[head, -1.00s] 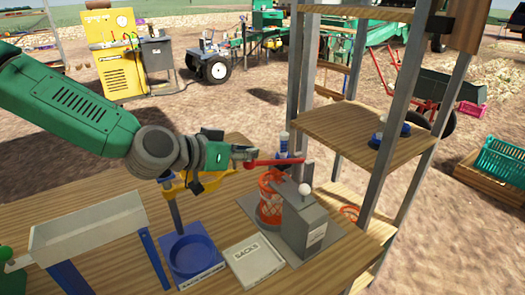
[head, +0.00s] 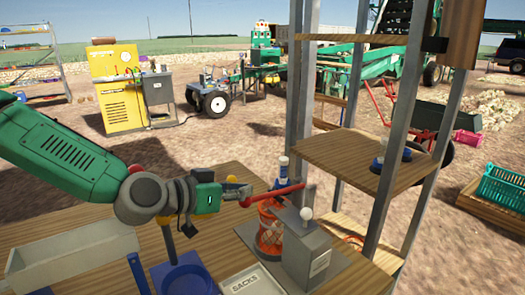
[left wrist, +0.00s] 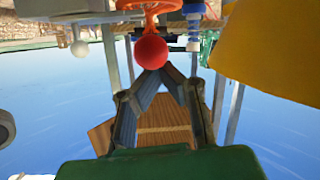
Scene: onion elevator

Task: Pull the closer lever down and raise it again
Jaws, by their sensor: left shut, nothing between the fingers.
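The red lever (head: 277,194) slants in the head view, its left end lower than its right. Its red ball end shows large in the left wrist view (left wrist: 150,50). My left gripper (head: 240,191) is shut and empty, with its fingertips (left wrist: 152,76) at the ball, seemingly against it from above. Actual contact is hard to tell. A grey box labelled SACKS stands right of the lever, topped by a white knob (head: 306,213). An orange net sack (head: 268,228) hangs below the lever. My right gripper is not in view.
A blue and white bottle-like item (head: 283,171) stands behind the lever. A white tray marked SACKS (head: 247,281) and a blue round holder (head: 185,276) lie in front. Metal shelf posts (head: 396,150) and a wooden shelf (head: 350,158) stand at right.

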